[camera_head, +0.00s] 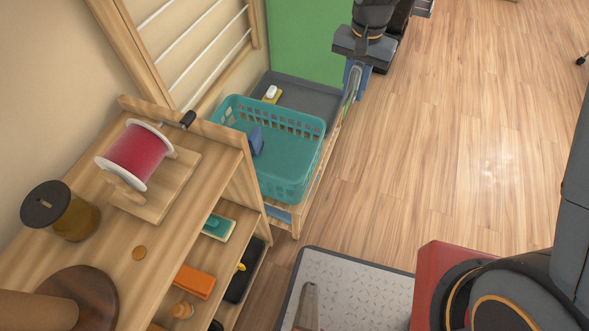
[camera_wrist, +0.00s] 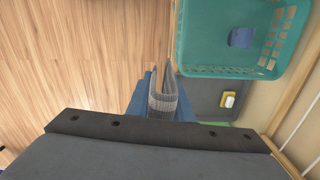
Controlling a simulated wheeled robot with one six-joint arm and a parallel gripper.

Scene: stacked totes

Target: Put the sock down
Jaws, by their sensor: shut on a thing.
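A grey ribbed sock (camera_wrist: 163,102) hangs between the blue fingers of my gripper (camera_wrist: 162,92) in the wrist view. The fingers are shut on it. In the head view my gripper (camera_head: 354,76) is at the top, beyond the teal basket, and the sock (camera_head: 349,90) hangs down from it. In the wrist view the sock is left of the teal basket (camera_wrist: 220,71), outside its rim, with wood floor showing beside it. The basket in the head view (camera_head: 290,183) holds a small blue item (camera_head: 256,140). How high the sock hangs is hard to tell.
A grey tray (camera_head: 302,98) with a white bar on a yellow piece (camera_head: 270,93) lies behind the basket. A wooden shelf (camera_head: 113,222) with a red spool (camera_head: 139,155) stands at left. A grey mat (camera_head: 349,290) lies in front. The floor (camera_head: 470,150) at right is clear.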

